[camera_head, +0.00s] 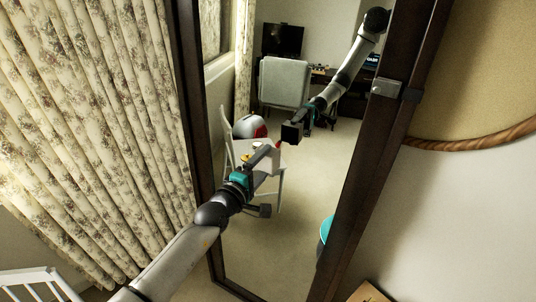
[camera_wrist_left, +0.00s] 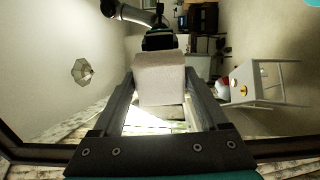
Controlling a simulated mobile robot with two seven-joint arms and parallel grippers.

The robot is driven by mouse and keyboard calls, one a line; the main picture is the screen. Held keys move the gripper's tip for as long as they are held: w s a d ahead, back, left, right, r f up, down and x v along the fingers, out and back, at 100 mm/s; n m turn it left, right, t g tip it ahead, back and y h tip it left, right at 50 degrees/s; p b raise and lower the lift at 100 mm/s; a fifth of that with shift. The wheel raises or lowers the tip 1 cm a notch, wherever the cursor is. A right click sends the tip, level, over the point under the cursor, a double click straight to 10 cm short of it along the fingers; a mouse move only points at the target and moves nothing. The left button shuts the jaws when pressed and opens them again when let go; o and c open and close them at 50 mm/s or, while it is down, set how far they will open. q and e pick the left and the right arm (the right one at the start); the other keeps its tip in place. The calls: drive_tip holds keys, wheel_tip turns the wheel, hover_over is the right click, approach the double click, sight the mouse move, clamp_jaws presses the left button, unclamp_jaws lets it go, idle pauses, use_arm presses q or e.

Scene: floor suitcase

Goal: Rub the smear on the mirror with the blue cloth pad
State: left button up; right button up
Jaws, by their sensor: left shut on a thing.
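The tall mirror (camera_head: 290,225) in a dark wooden frame fills the middle of the head view. My left gripper (camera_head: 270,152) reaches in front of its glass. In the left wrist view its two fingers (camera_wrist_left: 160,98) are shut on a pad (camera_wrist_left: 160,75), which looks pale grey rather than blue there. The gripper's dark reflection faces the pad closely. I cannot tell whether the pad touches the glass. My right gripper is not in view.
Floral curtains (camera_head: 90,130) hang left of the mirror. A metal latch or hinge (camera_head: 386,88) sits on the right frame. A rope-edged round thing (camera_head: 480,70) is on the right wall. The glass reflects a white chair, an armchair and a desk.

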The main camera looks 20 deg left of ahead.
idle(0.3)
use_arm(q)
drive_tip(key=shift+s+a+r+p, duration=0.15)
drive_tip(key=shift+s+p, duration=0.25)
drive_tip(key=shift+s, duration=0.4)
drive_tip(key=shift+s+a+r+p, duration=0.1)
drive_tip(key=shift+s+p, duration=0.3)
drive_tip(key=shift+s, duration=0.35)
drive_tip(key=shift+f, duration=0.1)
drive_tip(key=shift+w+a+f+b, duration=0.15)
drive_tip(key=shift+a+f+b, duration=0.2)
drive_tip(key=shift+b, duration=0.3)
drive_tip(key=w+a+f+b, duration=0.2)
drive_tip(key=a+f+b, duration=0.3)
drive_tip(key=a+b, duration=0.7)
drive_tip(key=w+d+b, duration=0.3)
drive_tip(key=w+b, duration=0.2)
drive_tip(key=w, duration=0.1)
drive_tip(key=shift+d+f, duration=0.2)
drive_tip(key=shift+d, duration=0.05)
drive_tip(key=shift+w+d+f+b, duration=0.1)
drive_tip(key=shift+w+d+b, duration=0.1)
drive_tip(key=shift+w+b, duration=0.8)
